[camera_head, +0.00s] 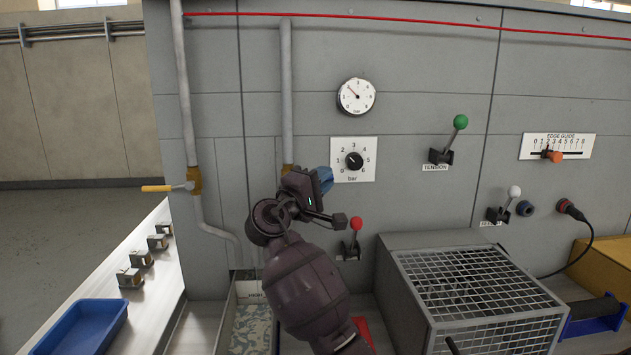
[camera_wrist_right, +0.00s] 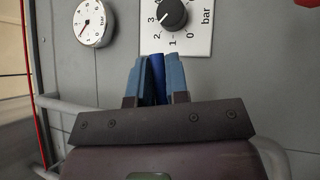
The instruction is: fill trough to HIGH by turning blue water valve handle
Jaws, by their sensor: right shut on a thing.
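My right gripper (camera_head: 324,178) is at the grey machine panel, by the lower end of a vertical pipe (camera_head: 287,90). In the right wrist view its two blue-grey fingers (camera_wrist_right: 157,80) are shut on the darker blue valve handle (camera_wrist_right: 157,70), which stands between them. In the head view the gripper and my arm hide most of the handle and valve. The trough (camera_head: 249,290) is low down left of my arm, with a small label at its back and a pale blue patterned surface inside. Its water level cannot be made out. My left gripper is not in view.
A pressure gauge (camera_head: 356,97) and a black dial (camera_head: 354,160) are right of the gripper. A red-knobbed lever (camera_head: 355,224) is close below. A yellow-handled valve (camera_head: 170,188) is left. A wire-mesh box (camera_head: 480,285) stands at lower right, a blue tray (camera_head: 88,325) at lower left.

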